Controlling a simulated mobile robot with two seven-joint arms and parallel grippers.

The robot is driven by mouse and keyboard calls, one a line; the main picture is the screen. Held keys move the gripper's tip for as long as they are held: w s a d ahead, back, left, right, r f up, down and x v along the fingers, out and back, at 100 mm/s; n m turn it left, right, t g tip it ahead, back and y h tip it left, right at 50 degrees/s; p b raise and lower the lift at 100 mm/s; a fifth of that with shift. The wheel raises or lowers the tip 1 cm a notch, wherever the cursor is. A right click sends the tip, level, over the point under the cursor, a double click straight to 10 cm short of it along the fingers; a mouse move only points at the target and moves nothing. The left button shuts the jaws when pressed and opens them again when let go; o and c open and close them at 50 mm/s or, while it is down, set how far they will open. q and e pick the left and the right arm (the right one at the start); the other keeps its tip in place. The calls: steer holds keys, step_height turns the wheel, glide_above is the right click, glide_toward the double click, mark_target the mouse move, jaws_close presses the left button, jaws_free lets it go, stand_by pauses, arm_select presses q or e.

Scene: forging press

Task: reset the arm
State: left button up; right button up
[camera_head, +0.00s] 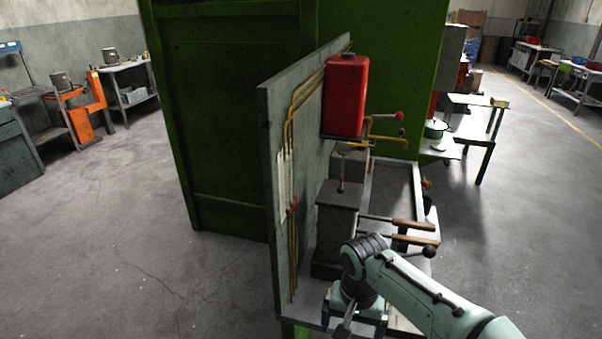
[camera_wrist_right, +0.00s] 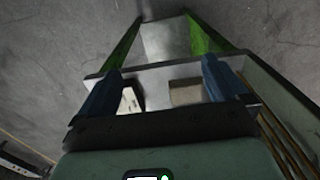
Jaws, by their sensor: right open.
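My right arm comes in from the lower right of the head view, and its gripper (camera_head: 352,322) points down over the near end of the press's grey table. In the right wrist view the two blue fingers of this gripper (camera_wrist_right: 162,72) are spread apart, with nothing held between them. Below them are the grey table edge (camera_wrist_right: 155,74), a pale block (camera_wrist_right: 187,93) and a white and dark item (camera_wrist_right: 130,100). I cannot tell whether the fingers touch anything. My left gripper is not in view.
A grey upright panel (camera_head: 270,150) with copper pipes stands close left of my right arm. A red box (camera_head: 345,95) is mounted on it. Wooden-handled tools (camera_head: 410,224) lie beside the arm. A tall green cabinet (camera_head: 225,120) stands behind.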

step_height(320, 180, down, 21)
steer(key=s+n+g+y, duration=0.1)
steer(key=s+y, duration=0.1)
steer(key=s+d+f+m+y, duration=0.1)
steer(key=s+d+f, duration=0.1)
steer(key=s+f, duration=1.8)
steer(key=s, duration=0.3)
steer(key=shift+m+y, duration=0.3)
steer(key=shift+m, duration=0.1)
steer(key=shift+f, duration=0.1)
